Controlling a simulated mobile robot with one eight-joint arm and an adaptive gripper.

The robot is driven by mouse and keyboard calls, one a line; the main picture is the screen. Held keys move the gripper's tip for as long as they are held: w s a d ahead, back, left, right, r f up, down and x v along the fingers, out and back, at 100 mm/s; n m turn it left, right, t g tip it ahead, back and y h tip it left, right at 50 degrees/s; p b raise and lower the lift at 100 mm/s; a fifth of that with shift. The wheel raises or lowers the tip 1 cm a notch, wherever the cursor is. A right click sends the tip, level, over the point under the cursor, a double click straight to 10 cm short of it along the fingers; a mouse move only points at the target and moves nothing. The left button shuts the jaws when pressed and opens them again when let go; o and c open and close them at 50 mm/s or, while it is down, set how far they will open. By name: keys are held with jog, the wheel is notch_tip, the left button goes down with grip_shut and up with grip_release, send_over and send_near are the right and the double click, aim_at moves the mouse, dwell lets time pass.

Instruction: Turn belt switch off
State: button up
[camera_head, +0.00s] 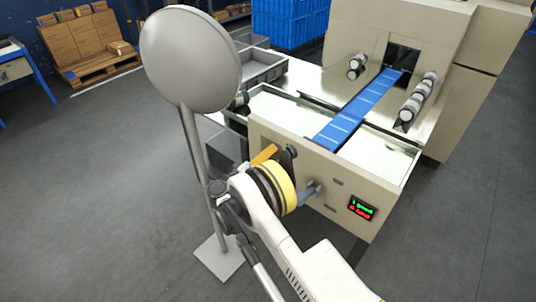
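The wrapper's beige front panel (345,195) faces me. It carries a dark round knob or button (290,151) at its upper left and a grey lever-like part (311,190) beside my wrist. I cannot tell which of these is the belt switch. A small display (362,208) with green and red characters is at the panel's right. My gripper (285,185) is at the panel, behind my yellow-banded wrist. Its fingers are mostly hidden, so I cannot tell whether they are open or touch anything. A yellow-orange piece (264,154) shows just above the wrist.
The blue belt (360,110) runs back into the machine's dark opening, with rollers (417,100) to its right. A round grey plate on a pole (190,60) stands left of my arm. Grey bins (262,68) are behind it. The floor at left is clear.

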grip_shut()
jog(key=shift+n, duration=0.4)
jog(key=n, duration=1.1)
dwell(0.4)
